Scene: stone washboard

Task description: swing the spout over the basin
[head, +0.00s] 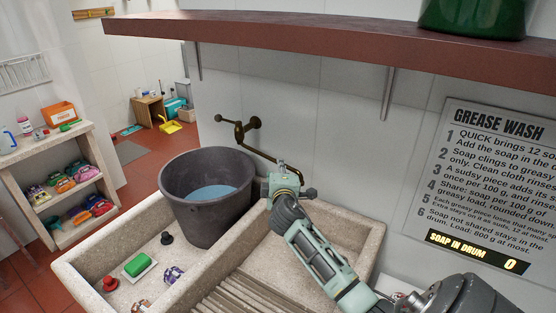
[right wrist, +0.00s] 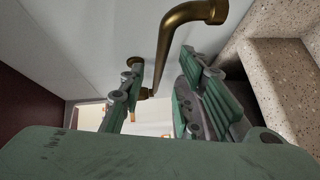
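The brass spout (head: 256,151) comes off a wall tap (head: 243,125) and slants right along the wall, above the back of the stone sink. Its bent end fills the top of the right wrist view (right wrist: 185,25). My right gripper (head: 287,178) is at the spout's outer end, over the back of the right basin (head: 345,222). In the right wrist view its two fingers (right wrist: 160,92) are spread, with the spout's pipe showing between them. I cannot tell whether they touch it. My left gripper is out of view.
A dark bucket of water (head: 205,205) stands in the left basin, beside green soap (head: 137,264) and small items. A ribbed washboard (head: 255,295) is at the front of the right basin. A brown shelf (head: 330,38) overhangs the wall. A sign (head: 480,180) hangs right.

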